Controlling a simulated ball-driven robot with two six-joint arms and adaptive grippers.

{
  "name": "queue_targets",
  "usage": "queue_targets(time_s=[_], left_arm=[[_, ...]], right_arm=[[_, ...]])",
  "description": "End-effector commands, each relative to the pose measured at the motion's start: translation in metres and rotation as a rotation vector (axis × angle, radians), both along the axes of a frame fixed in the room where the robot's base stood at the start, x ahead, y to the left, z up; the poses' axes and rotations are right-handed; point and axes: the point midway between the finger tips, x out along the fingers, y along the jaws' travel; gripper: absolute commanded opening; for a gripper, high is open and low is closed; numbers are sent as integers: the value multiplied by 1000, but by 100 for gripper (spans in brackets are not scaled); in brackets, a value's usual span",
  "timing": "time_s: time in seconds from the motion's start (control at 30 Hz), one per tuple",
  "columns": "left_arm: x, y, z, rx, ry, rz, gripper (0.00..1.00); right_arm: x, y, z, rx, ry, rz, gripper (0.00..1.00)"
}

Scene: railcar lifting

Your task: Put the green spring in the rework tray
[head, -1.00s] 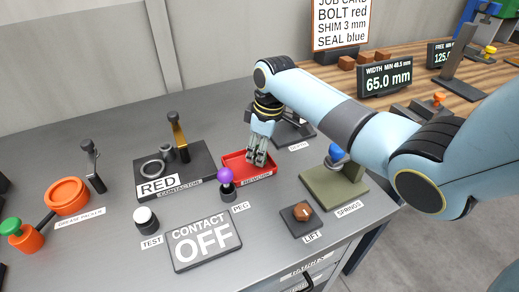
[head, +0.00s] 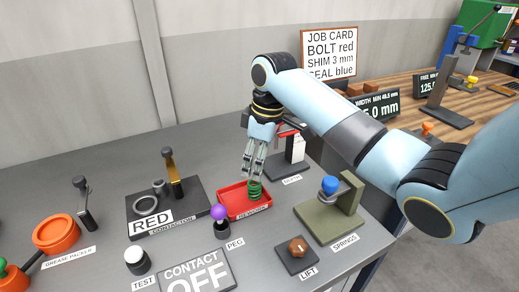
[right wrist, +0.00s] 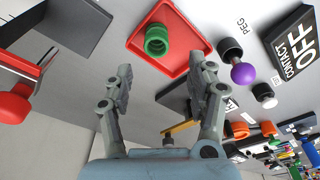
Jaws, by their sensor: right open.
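The green spring (head: 255,190) stands in the red rework tray (head: 232,208), towards its right side. In the right wrist view the spring (right wrist: 157,40) shows inside the tray (right wrist: 180,62), beyond the fingertips. My right gripper (head: 253,172) hangs just above the spring in the head view. Its fingers (right wrist: 163,82) are spread apart with nothing between them, and the spring is clear of them. My left gripper is not in the frames.
The contactor stand (head: 188,200) is further left, and the depth gauge (head: 292,150) is behind on the right. The olive springs stand (head: 322,219) with a blue knob is to the right.

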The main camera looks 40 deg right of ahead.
Motion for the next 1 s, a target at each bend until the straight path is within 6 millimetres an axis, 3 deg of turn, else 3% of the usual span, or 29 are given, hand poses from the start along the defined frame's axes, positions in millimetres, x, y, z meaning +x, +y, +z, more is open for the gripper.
queue_targets(time_s=[0.1,0.3,1.0], left_arm=[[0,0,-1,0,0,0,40],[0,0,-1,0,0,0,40],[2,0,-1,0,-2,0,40]], right_arm=[[-2,-2,21,-2,-3,1,57],[-5,-3,37,-1,0,-1,57],[-5,-3,37,0,1,0,57]])
